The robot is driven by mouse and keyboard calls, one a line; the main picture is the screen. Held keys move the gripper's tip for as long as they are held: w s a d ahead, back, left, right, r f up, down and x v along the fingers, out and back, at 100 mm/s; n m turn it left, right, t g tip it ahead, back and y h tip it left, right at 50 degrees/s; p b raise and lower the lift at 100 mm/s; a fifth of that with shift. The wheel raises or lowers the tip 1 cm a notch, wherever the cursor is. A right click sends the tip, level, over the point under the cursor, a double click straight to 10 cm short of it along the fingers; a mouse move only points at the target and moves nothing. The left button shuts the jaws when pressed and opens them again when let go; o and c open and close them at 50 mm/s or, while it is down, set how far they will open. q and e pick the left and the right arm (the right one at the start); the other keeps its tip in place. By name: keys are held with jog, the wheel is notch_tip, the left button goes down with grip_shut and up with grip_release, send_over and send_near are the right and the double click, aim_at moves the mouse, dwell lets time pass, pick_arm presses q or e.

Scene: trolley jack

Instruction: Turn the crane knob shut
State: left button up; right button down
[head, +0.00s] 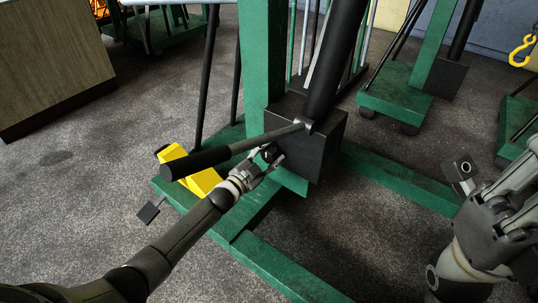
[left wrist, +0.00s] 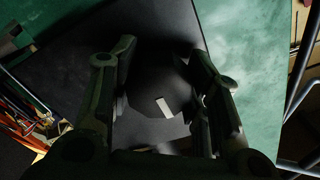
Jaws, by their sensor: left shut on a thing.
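The crane is a green frame (head: 262,60) with a black block (head: 322,135) low on its post. The knob (left wrist: 155,80) is dark and rounded, with a small white mark, and sits at the black block in the left wrist view. My left gripper (head: 268,158) is at the block's front left face, its two fingers on either side of the knob and shut on it. In the head view the gripper mostly hides the knob. My right gripper (head: 490,195) is at the right edge, away from the crane, and its opening is unclear.
A pump lever (head: 210,158) with a black grip sticks out left, just above my left gripper. A yellow part (head: 195,178) sits under the lever. Green base legs (head: 405,185) run along the floor. A wooden cabinet (head: 50,60) stands at left; a yellow hook (head: 522,50) hangs at right.

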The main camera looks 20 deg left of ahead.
pick_arm(q)
jog(key=o, duration=1)
jog(key=shift+o, duration=0.2)
jog(key=shift+s, duration=0.1)
jog(key=v, duration=1.2)
